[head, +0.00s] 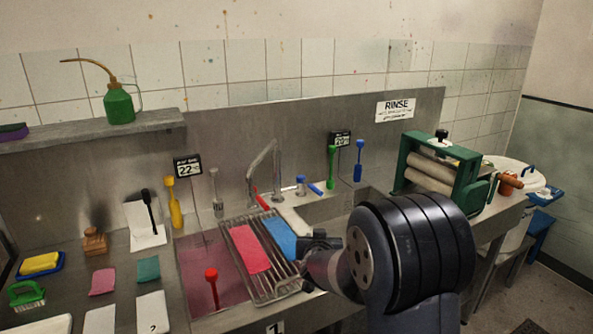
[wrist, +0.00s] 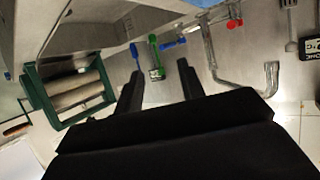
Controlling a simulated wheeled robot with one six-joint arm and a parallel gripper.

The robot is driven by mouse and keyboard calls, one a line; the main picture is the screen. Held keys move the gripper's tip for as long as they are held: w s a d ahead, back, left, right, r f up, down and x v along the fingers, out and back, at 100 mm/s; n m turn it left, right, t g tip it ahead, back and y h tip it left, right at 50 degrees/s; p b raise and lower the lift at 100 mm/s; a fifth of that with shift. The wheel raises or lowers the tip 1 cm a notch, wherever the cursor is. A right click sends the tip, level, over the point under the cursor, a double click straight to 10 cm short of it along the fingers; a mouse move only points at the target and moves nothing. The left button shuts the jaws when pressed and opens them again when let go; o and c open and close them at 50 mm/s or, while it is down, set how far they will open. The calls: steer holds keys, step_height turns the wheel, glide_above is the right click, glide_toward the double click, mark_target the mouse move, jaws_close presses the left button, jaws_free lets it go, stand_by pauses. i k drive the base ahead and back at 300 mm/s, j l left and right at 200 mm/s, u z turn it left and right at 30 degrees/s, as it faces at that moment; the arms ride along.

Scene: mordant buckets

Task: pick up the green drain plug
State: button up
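A green long-handled piece with a knobbed top (head: 332,167), which looks like the green drain plug, stands upright against the steel back wall behind the right basin. In the wrist view the green piece (wrist: 153,46) appears upside down, beyond and between my fingers. My gripper (wrist: 159,70) is open with nothing between its fingers. In the head view my gripper (head: 314,246) is in front of the right basin, apart from the green piece. My arm hides part of that basin.
The faucet (head: 262,170) rises left. A green roller wringer (head: 440,172) stands right. A wire rack (head: 262,284) holds pink and blue cloths.

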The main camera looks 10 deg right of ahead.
mark_target(330, 183)
steer(key=i+l+u, duration=0.25)
steer(key=i+l, duration=0.15)
steer(key=l, duration=0.25)
steer(key=i+l+u, duration=0.15)
steer(key=l, duration=0.2)
steer(key=i+l+u, duration=0.3)
steer(key=l, duration=0.45)
steer(key=i+l, duration=0.15)
steer(key=l, duration=0.2)
steer(key=i+l, duration=0.2)
steer(key=l, duration=0.15)
